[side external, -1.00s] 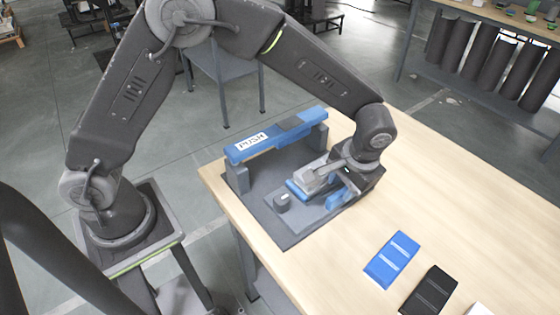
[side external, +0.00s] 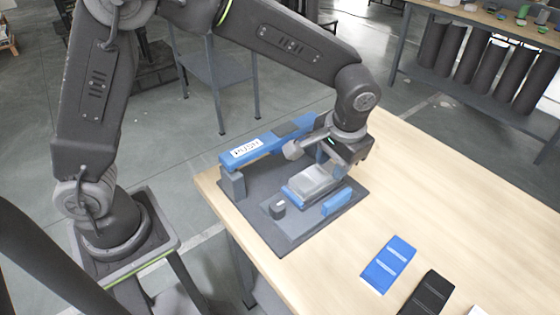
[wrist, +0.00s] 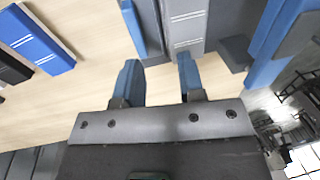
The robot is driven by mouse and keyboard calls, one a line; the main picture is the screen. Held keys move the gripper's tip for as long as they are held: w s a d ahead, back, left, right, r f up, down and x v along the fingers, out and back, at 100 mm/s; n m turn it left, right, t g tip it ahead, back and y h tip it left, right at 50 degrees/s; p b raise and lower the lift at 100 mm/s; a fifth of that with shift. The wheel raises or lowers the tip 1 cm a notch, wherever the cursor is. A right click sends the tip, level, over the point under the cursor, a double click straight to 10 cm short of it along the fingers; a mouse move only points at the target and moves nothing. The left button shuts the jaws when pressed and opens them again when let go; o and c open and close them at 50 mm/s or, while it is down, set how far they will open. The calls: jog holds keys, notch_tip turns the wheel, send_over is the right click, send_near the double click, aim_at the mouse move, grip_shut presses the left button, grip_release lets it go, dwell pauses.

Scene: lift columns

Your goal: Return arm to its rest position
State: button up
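My gripper (wrist: 160,85) shows in the wrist view with its two blue fingers apart and nothing between them. In the side view my gripper (side external: 338,162) hangs above the dark fixture plate (side external: 243,203), over a grey block. The grey block (side external: 314,181) lies on a blue piece in the fixture, clear of my fingers. It also shows at the top of the wrist view (wrist: 185,22). My fingertips are partly hidden by the wrist in the side view.
A blue bar marked PUSH (side external: 247,150) spans the back of the fixture on grey posts. A blue block (side external: 389,263) and a black block (side external: 429,296) lie on the wooden table (side external: 470,215) at the front right. The table's right side is mostly clear.

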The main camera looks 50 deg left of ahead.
jog(key=s+a+r+t+h, duration=0.1)
jog(key=s+a+r+t, duration=0.1)
jog(key=s+a+r, duration=0.7)
jog(key=s+a+r+t, duration=0.2)
jog(key=s+a+t, duration=0.1)
jog(key=s, duration=0.7)
jog(key=shift+a+h, duration=0.4)
jog(key=shift+a, duration=0.4)
